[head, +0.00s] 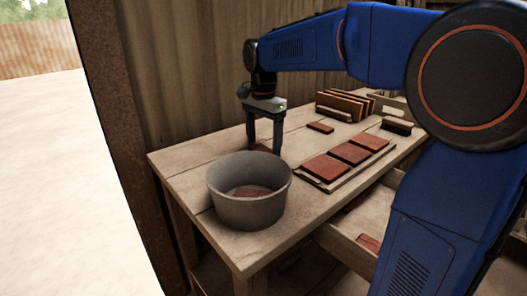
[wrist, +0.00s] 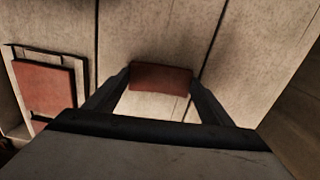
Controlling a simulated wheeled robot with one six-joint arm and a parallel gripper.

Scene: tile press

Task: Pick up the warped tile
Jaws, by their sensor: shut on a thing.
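My gripper (head: 264,148) points down over the table, just behind the grey bucket. In the wrist view its two fingers (wrist: 160,82) are shut on a reddish-brown tile (wrist: 160,77), one finger at each end. No bend in this tile can be made out. I cannot tell whether it touches the table or hangs just above it. In the head view the held tile is hard to make out between the fingers.
The bucket (head: 225,207) has a tile (head: 249,191) in it. Three tiles lie on a tray (head: 310,182) to the right. A loose tile (head: 320,127) lies behind them, near a rack of upright boards (head: 346,105). The table's left corner (head: 170,163) is clear.

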